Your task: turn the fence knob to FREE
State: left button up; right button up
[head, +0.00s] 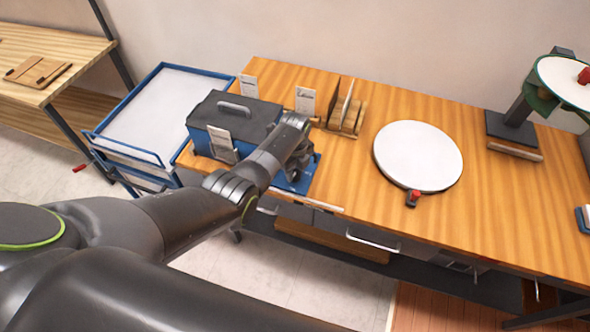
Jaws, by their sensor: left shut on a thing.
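The laser marker (236,117) is a blue box with a dark lid and a grey handle, at the left end of the wooden bench. A blue plate (290,185) sticks out at its right front. My left gripper (304,164) is at this plate, beside the box, largely covered by my own wrist. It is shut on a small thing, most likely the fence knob. The knob itself and its marking are hidden, so its setting cannot be read. My right gripper is out of view.
White cards (222,144) stand at the box. A wooden rack (347,118) is behind my gripper. A round white disc (417,156) with a red-topped clamp (412,198) lies to the right. A blue-framed cart (176,103) adjoins the left. Bare bench lies around the disc.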

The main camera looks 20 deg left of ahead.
aim_at(295, 173)
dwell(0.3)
pick_arm(q)
jog(key=o, duration=1)
jog(key=shift+c, duration=0.2)
jog(key=shift+r, duration=0.15)
jog(key=shift+r, duration=0.6)
notch_tip(295, 173, up, 16)
jog(key=b, duration=0.2)
